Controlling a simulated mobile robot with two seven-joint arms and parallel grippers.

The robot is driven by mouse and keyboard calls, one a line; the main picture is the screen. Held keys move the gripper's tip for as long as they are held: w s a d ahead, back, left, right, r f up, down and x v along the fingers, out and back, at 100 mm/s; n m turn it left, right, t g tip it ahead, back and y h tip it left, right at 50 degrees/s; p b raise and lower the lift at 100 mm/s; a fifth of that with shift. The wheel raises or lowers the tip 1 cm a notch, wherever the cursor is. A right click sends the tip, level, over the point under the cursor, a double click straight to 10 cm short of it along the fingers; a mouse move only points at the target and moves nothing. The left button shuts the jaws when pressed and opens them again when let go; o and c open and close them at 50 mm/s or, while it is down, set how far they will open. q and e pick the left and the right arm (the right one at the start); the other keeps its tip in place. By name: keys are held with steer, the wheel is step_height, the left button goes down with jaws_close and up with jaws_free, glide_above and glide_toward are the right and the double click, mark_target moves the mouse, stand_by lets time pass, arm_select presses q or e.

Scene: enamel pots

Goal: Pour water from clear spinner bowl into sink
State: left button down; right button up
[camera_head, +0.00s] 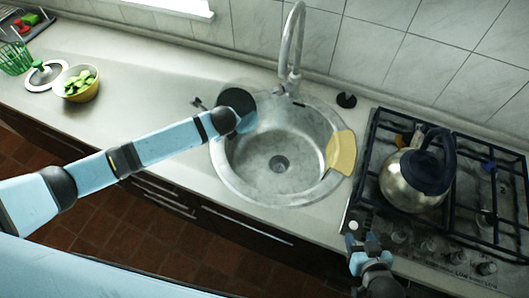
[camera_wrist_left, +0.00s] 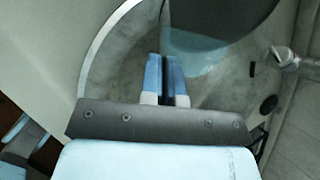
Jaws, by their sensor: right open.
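The round steel sink (camera_head: 240,178) is set into the counter in the middle of the head view, with its drain visible. My left gripper (camera_head: 240,120) is over the sink's left back part. In the left wrist view its two fingers (camera_wrist_left: 167,75) are close together on the wall of the clear spinner bowl (camera_wrist_left: 215,62). The bowl looks see-through, with a pale blue patch like water in it, and seems tilted over the sink; its full outline is hard to make out. My right gripper (camera_head: 366,245) is open and empty at the counter's front edge by the stove.
A tall tap (camera_head: 292,50) rises behind the sink. A yellow piece (camera_head: 341,152) lies on the sink's right rim. A kettle (camera_head: 412,185) stands on the stove (camera_head: 470,205) at right. A bowl of green slices (camera_head: 82,92) and a glass lid (camera_head: 46,76) are at left.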

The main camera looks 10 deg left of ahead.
arm_select(q)
steer(key=shift+s+d+f+t+y, duration=0.2)
steer(key=shift+f+t+y, duration=0.1)
steer(key=shift+f+t, duration=0.1)
arm_select(e)
steer(key=shift+f, duration=0.1)
arm_select(q)
steer(key=shift+s+d+f+t+y, duration=0.15)
steer(key=shift+s+d+t+y, duration=0.1)
steer(key=shift+t+y, duration=0.25)
stand_by(0.5)
steer(key=shift+f, duration=0.15)
steer(key=shift+s+d+f+m+t+y, duration=0.2)
steer(key=shift+d+m+t+y, duration=0.15)
steer(key=shift+t+y, duration=0.15)
stand_by(0.4)
steer(key=shift+f, duration=0.1)
steer(key=shift+s+d+f+t+y, duration=0.1)
steer(key=shift+s+d+t+y, duration=0.05)
steer(key=shift+t+y, duration=0.2)
steer(key=shift+f, duration=0.15)
arm_select(e)
steer(key=shift+f, duration=0.1)
